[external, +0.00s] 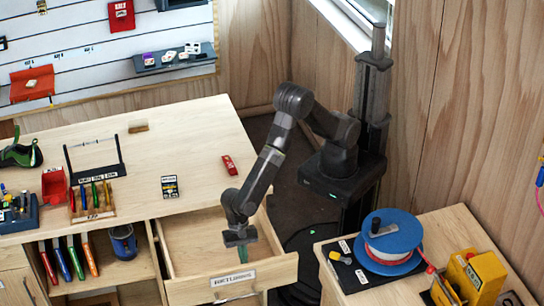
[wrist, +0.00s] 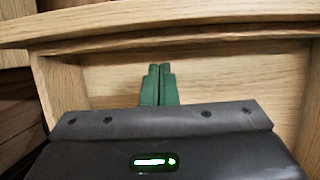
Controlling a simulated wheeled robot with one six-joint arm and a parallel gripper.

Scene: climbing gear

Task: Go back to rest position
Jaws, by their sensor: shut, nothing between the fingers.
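My gripper (external: 242,252) hangs at the end of my bent arm, pointing down over the open wooden drawer (external: 186,262) in the external view. In the wrist view its two green fingers (wrist: 158,84) are together with nothing between them. The drawer's bare bottom (wrist: 225,85) shows around the fingers in the wrist view. I cannot tell how far above the drawer bottom the fingertips are.
The workbench top (external: 200,135) is above the drawer, with a red item (external: 229,165) and a small dark card (external: 170,187) on it. A blue mug (external: 122,242) stands in the open shelf left of the drawer. A side table at right holds a blue reel (external: 391,240).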

